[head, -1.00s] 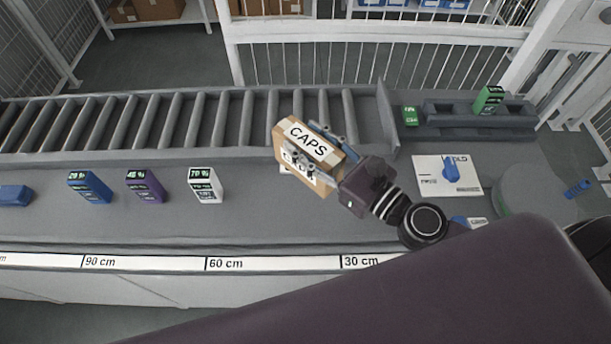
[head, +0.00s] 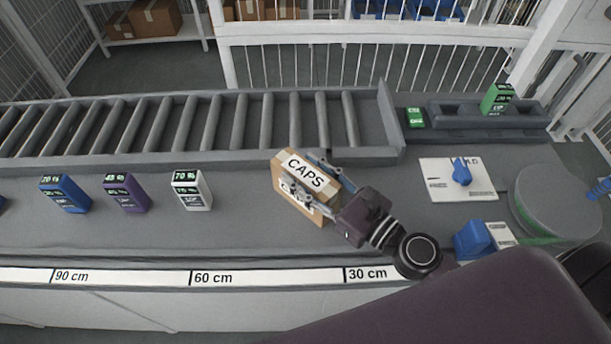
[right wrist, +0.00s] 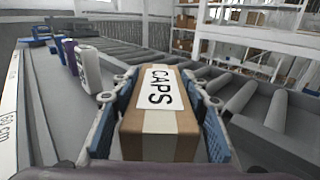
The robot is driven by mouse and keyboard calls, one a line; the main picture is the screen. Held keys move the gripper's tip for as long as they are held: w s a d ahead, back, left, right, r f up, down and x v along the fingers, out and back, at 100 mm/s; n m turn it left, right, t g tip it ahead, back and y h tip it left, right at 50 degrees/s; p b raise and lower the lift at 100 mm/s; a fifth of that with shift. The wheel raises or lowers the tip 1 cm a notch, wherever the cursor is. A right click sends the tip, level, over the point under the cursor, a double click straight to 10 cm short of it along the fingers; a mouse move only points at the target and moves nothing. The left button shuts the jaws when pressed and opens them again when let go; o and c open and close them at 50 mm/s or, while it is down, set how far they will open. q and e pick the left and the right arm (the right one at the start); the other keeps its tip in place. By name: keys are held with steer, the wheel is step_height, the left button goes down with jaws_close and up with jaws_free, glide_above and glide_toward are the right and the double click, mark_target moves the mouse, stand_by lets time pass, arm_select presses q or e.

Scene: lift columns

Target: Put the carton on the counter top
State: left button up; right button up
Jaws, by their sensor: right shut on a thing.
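The carton is a brown cardboard box labelled CAPS (head: 294,209). My right gripper (head: 312,182) is shut on it, with one finger on each side. In the right wrist view the carton (right wrist: 160,140) fills the space between the two blue-padded fingers (right wrist: 162,118). The carton is over or on the grey counter top (head: 240,232), just in front of the roller conveyor; I cannot tell whether its base touches. My left gripper is not in view.
White (head: 191,190), purple (head: 126,193) and blue (head: 64,194) boxes stand on the counter to the left. The roller conveyor (head: 190,125) runs behind. A white sheet with a blue item (head: 460,172), a round grey disc (head: 556,200) and a green box (head: 496,99) are at right.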

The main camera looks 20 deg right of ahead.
mark_target(334, 196)
steer(key=shift+r, duration=0.15)
steer(key=o, duration=1.5)
steer(key=shift+c, duration=0.2)
steer(key=shift+r, duration=0.1)
steer(key=b+v, duration=0.2)
steer(key=v, duration=0.1)
steer(key=b+v, duration=0.3)
steer(key=f+b+v, duration=0.1)
steer(key=b+v, duration=0.1)
steer(key=v, duration=0.1)
steer(key=shift+s+d+r, duration=0.2)
steer(key=shift+s+r, duration=0.1)
steer(key=shift+r, duration=0.15)
steer(key=shift+v, duration=1.2)
